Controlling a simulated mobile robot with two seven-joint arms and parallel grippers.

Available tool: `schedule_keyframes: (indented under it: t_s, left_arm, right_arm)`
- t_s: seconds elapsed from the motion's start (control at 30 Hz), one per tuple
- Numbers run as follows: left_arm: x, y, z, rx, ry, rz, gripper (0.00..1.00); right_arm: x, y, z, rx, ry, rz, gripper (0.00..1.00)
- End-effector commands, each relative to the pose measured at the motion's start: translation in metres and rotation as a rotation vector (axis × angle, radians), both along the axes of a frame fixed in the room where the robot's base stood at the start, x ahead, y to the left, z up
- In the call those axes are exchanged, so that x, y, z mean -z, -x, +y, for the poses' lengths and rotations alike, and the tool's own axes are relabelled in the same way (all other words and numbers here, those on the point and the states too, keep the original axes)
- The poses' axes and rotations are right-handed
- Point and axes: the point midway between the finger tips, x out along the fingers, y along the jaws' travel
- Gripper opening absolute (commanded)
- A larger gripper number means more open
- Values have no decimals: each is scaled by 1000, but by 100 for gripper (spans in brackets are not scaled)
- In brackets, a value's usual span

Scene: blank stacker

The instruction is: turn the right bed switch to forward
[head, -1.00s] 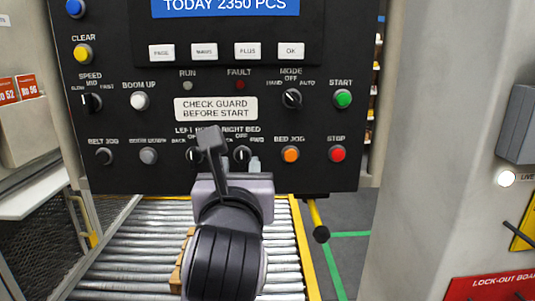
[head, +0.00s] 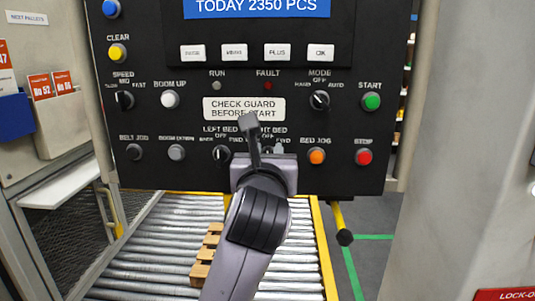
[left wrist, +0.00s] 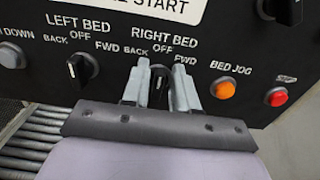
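The right bed switch (left wrist: 158,84) is a black knob under the label RIGHT BED, with BACK, OFF and FWD marked around it. Its pale mark points roughly up, toward OFF. In the head view the switch is mostly hidden behind my left gripper (head: 266,150). In the left wrist view my left gripper (left wrist: 160,88) has one pale finger on each side of the knob. The fingers look apart, with dark gaps beside the knob; contact is not clear. My right gripper is in neither view.
The left bed switch (left wrist: 76,70) is close by on the left. The orange BED JOG button (left wrist: 223,90) and red STOP button (left wrist: 277,97) are close on the right. Below the panel is a roller conveyor (head: 150,250) with a yellow edge.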

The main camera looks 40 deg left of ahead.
Motion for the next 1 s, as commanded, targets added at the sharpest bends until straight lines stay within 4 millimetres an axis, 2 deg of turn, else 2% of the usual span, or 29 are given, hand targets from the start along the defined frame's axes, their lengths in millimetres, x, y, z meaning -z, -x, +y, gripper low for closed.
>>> schedule_keyframes:
  t_s: [0.27, 0.53, 1.0]
  left_arm:
    - [-1, 0, 0, -1, -20, 15, 0]
    - [-3, -1, -2, 0, -137, 90, 0]
    - [-2, -3, -7, 1, -473, 297, 0]
  right_arm:
    - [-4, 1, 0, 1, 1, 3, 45]
    - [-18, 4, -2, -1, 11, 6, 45]
    - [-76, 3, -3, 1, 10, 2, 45]
